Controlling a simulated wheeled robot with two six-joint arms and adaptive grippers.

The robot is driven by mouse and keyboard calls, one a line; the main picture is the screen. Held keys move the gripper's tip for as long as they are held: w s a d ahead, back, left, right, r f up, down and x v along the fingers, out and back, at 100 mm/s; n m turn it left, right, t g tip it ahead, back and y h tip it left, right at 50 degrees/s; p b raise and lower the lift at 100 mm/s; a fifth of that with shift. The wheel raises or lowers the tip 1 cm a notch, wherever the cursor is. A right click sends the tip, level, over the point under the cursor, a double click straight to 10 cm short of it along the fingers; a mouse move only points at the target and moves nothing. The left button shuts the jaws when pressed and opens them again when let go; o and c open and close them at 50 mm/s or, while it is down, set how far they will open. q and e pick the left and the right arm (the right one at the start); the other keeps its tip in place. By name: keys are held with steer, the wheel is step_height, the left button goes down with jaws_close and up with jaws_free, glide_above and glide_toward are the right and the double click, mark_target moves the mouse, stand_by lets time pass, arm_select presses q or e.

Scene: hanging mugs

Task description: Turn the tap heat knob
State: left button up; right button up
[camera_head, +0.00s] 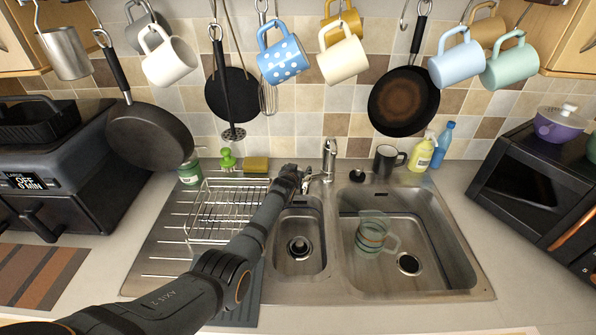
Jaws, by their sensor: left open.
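The chrome tap (329,160) stands upright at the back of the steel sink, between the small and the large basin. My left arm reaches in from the lower left across the drainer. My left gripper (303,179) is at the left side of the tap, close to its base. The gripper is open, though its fingers are small and dark here. The heat knob cannot be made out clearly; the gripper covers part of the tap's left side. Whether the fingers touch the tap cannot be told. My right gripper is not in view.
A wire dish rack (210,215) stands on the drainer. Mugs and pans hang above.

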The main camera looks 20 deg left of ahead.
arm_select(q)
steer(key=c, duration=1.2)
steer(key=shift+c, duration=0.6)
